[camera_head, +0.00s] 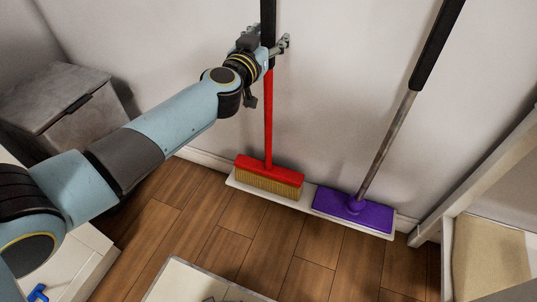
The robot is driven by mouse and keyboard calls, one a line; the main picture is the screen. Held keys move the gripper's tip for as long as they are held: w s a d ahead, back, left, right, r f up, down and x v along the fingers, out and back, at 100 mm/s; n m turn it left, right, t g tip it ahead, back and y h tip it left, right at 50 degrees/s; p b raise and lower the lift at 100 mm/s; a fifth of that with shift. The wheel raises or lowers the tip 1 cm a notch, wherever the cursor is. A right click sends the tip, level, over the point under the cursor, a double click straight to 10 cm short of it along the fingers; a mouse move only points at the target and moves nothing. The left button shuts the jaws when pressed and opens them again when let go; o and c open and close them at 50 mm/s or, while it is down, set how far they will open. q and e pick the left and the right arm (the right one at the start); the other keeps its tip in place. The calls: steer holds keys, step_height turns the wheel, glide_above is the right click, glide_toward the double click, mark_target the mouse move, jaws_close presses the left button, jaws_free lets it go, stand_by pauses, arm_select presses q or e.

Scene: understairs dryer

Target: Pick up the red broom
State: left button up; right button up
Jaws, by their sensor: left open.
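The red broom (268,124) stands upright against the white wall. Its red head with tan bristles rests on a pale strip at the wall's foot, and its upper handle is black. My left gripper (284,44) is at the handle, near where the black part meets the red shaft. It is open, with a finger showing on the right of the handle. The gripper's wrist hides part of the handle, so I cannot tell whether the fingers touch it. My right gripper is not in view.
A mop with a purple head (353,209) and black grip leans on the wall right of the broom. A grey bin (62,105) stands at the left. A white wooden frame (490,165) is at the right. The wooden floor (260,240) in front is mostly clear.

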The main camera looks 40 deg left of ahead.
arm_select(q)
jaws_close()
stand_by(0.3)
steer(key=shift+r, duration=0.15)
